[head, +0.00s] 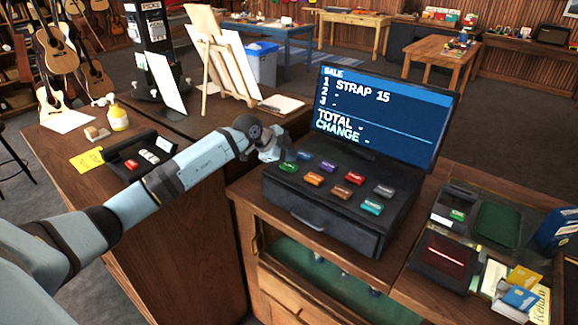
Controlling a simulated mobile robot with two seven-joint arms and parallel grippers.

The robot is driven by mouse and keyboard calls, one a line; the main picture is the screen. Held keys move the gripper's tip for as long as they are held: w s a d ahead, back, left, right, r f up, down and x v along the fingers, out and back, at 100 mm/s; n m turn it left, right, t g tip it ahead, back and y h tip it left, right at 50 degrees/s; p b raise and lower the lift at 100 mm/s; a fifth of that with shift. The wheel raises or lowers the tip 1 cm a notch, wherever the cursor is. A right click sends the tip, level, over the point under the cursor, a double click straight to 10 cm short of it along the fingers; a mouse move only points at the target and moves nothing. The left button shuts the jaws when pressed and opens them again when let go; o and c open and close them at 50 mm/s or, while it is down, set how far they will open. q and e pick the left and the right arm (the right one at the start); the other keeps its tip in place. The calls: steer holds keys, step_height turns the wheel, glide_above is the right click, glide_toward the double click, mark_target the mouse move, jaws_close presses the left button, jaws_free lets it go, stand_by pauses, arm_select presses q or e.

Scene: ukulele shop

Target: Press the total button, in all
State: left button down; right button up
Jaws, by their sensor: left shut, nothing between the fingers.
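The black cash register (325,215) stands on the wooden counter, with a drawer in its front. Its top carries several coloured buttons: a green one (288,167) at the left, then blue, purple, orange, brown, red and grey ones, and a teal one (371,208) at the front right. Their labels are too small to read, so I cannot tell which is total. The screen (375,115) shows SALE, STRAP 15 on line 1, and dashes at TOTAL and CHANGE. My left gripper (284,158) is shut and empty, close above the green button; I cannot tell whether it touches. My right gripper is out of view.
On the left counter are a black holder (135,155), a yellow bottle (118,118) and an easel (215,65). My left arm crosses above this counter.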

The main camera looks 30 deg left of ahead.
mark_target(289, 167)
arm_select(q)
steer(key=shift+f, duration=0.2)
steer(key=shift+f, duration=0.25)
steer(key=shift+f, duration=0.5)
stand_by(0.8)
steer(key=shift+r, duration=0.1)
steer(key=shift+r+p, duration=0.8)
steer(key=shift+p, duration=0.2)
step_height(289, 167, up, 5)
steer(key=p, duration=0.4)
steer(key=shift+r+p, duration=0.1)
steer(key=shift+p, duration=0.2)
stand_by(0.4)
